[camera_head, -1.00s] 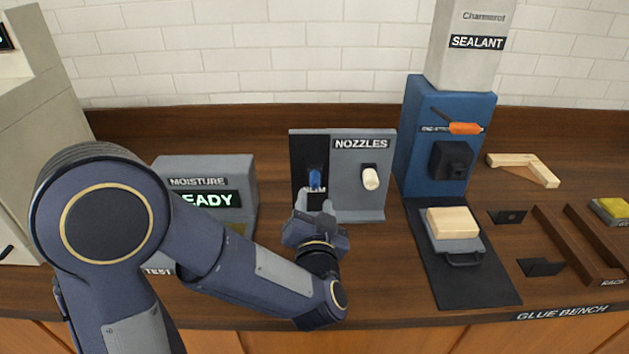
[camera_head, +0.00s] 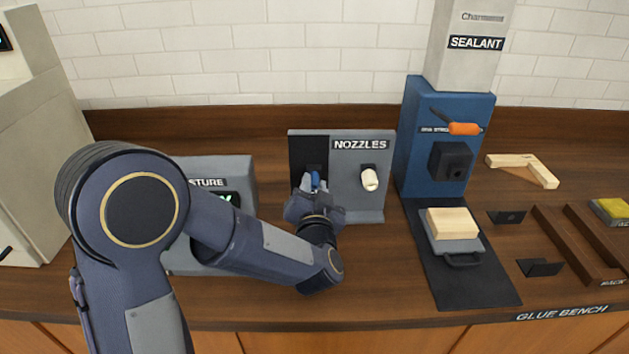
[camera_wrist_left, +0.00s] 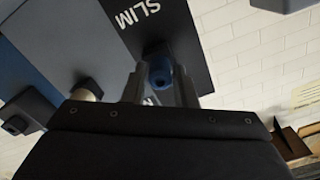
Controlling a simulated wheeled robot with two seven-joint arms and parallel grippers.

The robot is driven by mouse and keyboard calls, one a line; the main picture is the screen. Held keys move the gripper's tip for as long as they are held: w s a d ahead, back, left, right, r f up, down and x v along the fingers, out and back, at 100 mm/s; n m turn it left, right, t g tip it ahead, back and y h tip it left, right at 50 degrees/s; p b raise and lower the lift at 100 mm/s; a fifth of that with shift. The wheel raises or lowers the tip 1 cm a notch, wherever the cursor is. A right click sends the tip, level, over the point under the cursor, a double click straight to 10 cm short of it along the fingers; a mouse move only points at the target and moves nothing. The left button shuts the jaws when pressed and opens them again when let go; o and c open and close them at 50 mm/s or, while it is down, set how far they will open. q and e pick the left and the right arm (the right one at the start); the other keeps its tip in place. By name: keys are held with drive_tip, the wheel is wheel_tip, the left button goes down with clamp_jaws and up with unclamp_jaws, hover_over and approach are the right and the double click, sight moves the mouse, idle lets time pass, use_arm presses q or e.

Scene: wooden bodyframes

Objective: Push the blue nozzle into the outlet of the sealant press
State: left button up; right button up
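The blue nozzle (camera_head: 315,180) sits on the dark left panel of the nozzle rack (camera_head: 345,200). My left gripper (camera_head: 314,187) is at this nozzle, with one finger on each side of it. In the left wrist view the blue nozzle (camera_wrist_left: 159,73) shows between the two fingertips (camera_wrist_left: 159,85). The fingers look open, and I cannot tell whether they touch it. The sealant press (camera_head: 421,135) is blue, with an orange-handled lever (camera_head: 464,129). Its dark outlet block (camera_head: 451,161) faces forward. My right gripper is not in view.
A white nozzle (camera_head: 369,180) hangs on the rack's grey right panel. A wooden block (camera_head: 452,223) lies on a tray below the press outlet. A grey moisture tester (camera_head: 228,170) stands behind my left arm. The bench is clear between rack and press.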

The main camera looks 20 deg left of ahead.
sight(314, 187)
use_arm(q)
clamp_jaws()
drive_tip(key=shift+s+d, duration=0.2)
drive_tip(key=shift+s, duration=0.5)
idle(0.3)
drive_tip(key=shift+v, duration=1.1)
